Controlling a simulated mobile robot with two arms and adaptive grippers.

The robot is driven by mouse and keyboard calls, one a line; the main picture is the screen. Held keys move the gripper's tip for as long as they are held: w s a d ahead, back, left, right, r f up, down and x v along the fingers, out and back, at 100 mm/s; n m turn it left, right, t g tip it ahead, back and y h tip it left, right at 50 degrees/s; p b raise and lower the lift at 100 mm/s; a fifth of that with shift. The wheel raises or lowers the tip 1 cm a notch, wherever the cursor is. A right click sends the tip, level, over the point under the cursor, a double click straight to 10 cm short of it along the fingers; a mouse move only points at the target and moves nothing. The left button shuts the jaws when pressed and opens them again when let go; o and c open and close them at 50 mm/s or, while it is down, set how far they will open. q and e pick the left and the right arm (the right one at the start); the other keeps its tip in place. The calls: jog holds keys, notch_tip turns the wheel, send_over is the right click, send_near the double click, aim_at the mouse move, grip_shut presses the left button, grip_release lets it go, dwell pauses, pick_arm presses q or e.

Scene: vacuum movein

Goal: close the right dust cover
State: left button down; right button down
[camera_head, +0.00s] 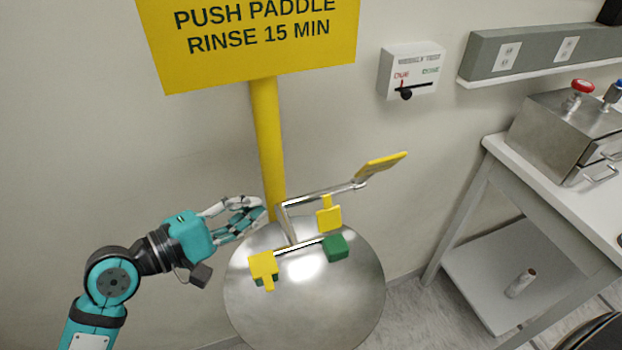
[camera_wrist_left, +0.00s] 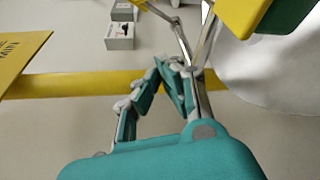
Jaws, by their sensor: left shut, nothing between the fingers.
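The right dust cover (camera_head: 328,214) is a yellow flap standing up, open, behind the green right spray head (camera_head: 335,248). The left dust cover (camera_head: 263,266) is yellow and lies over the left head, whose green edge shows beneath; a yellow and green part, likely this one, shows large at the upper right of the left wrist view (camera_wrist_left: 238,14). My left gripper (camera_head: 262,212) is shut and empty, beside the metal pipe and the yellow post, to the left of the right cover and apart from it. Its fingers also show in the left wrist view (camera_wrist_left: 172,72). My right gripper is not in view.
The steel bowl (camera_head: 345,305) lies under the heads. A yellow push paddle (camera_head: 381,166) sticks out to the right on a metal arm. The yellow post (camera_head: 267,145) carries a sign (camera_head: 250,40). A table (camera_head: 560,215) with a steel box stands at right.

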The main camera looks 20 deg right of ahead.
aim_at(328, 213)
pick_arm(q)
jog(key=p+x, duration=0.1)
jog(key=x, duration=0.2)
jog(key=r+p+x, duration=0.1)
jog(key=x, duration=0.5)
jog(key=shift+s+d+r+p, duration=0.2)
jog(key=shift+s+d+p, duration=0.1)
jog(key=shift+d+p, duration=0.15)
jog(key=s, duration=0.1)
jog(key=s+p, duration=0.1)
jog(key=s+r+p, duration=0.1)
jog(key=shift+s+d, duration=0.3)
jog(key=shift+f, duration=0.1)
